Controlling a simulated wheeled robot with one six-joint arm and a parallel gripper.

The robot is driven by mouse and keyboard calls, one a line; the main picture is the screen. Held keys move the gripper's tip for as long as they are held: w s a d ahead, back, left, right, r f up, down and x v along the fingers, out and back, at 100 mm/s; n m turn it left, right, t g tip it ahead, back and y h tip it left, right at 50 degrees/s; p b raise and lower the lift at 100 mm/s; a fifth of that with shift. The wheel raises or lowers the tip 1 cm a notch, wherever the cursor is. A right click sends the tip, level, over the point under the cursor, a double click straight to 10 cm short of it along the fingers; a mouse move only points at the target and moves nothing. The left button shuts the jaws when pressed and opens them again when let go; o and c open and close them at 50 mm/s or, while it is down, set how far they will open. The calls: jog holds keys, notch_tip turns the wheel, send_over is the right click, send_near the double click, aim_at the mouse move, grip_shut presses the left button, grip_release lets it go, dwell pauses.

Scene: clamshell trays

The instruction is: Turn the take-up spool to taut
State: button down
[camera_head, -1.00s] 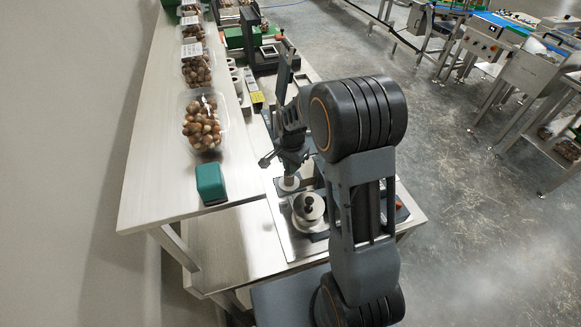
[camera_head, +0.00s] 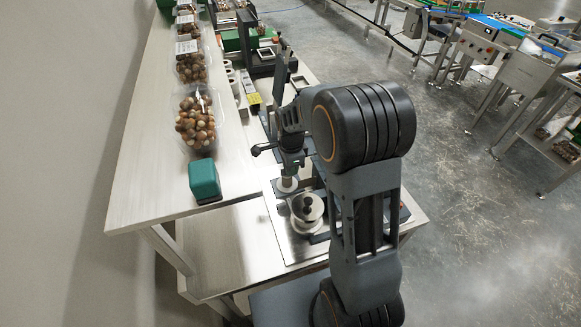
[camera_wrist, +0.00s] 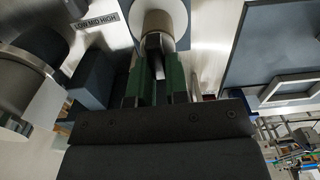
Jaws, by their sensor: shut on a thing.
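The pale spool that I take for the take-up spool (camera_head: 287,185) stands on the metal plate, below my gripper (camera_head: 290,167). In the wrist view the spool (camera_wrist: 174,22) shows at the top, with my gripper (camera_wrist: 154,44) shut on a dark part at its middle. The green fingers hide much of that part. No turn mark on the spool can be made out.
A second spool with a black knob (camera_head: 307,207) stands close in front; a large roll (camera_wrist: 22,78) shows left in the wrist view. A teal block (camera_head: 204,181) and clear trays of nuts (camera_head: 196,142) stand on the pale bench at left.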

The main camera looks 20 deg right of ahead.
dwell(0.4)
jog(key=c, duration=1.1)
grip_release()
jog(key=shift+r, duration=0.15)
notch_tip(320, 180, up, 14)
jog(key=shift+f+b, duration=0.2)
jog(key=shift+b, duration=0.35)
